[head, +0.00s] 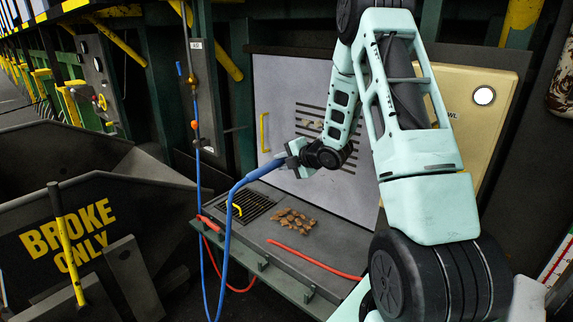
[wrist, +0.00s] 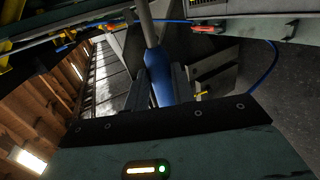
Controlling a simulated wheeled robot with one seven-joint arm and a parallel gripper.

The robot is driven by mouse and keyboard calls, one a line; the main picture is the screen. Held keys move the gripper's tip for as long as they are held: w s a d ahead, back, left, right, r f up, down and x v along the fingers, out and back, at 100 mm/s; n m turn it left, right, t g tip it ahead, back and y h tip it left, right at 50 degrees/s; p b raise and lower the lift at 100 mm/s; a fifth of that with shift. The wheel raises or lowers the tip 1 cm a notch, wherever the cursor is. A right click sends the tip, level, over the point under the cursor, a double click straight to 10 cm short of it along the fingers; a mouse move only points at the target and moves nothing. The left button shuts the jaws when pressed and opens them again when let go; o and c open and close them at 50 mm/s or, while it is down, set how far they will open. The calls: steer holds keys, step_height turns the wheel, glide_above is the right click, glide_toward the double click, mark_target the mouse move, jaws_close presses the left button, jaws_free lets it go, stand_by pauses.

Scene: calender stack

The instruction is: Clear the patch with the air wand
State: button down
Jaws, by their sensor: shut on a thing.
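My gripper (head: 288,157) is shut on the blue handle of the air wand (head: 264,170), in front of the pale panel. In the wrist view the blue handle (wrist: 158,78) sits between the fingers, with a grey tube running up from it. A blue hose (head: 226,250) hangs from the wand down past the ledge. A patch of brown scraps (head: 291,221) lies on the dark ledge (head: 262,236), below and apart from my gripper. A few pale bits (head: 312,124) show at the panel's slots.
A dark grate (head: 254,203) with a yellow handle is set in the ledge left of the scraps. A red strip (head: 315,262) lies along the ledge. A bin marked "BROKE ONLY" (head: 130,190) stands at the left. A cream box (head: 470,110) is behind my arm.

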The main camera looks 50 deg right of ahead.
steer(key=w+a+b, duration=0.1)
steer(key=w, duration=1.5)
steer(key=shift+b, duration=0.4)
stand_by(1.8)
steer(key=shift+a, duration=0.1)
stand_by(0.9)
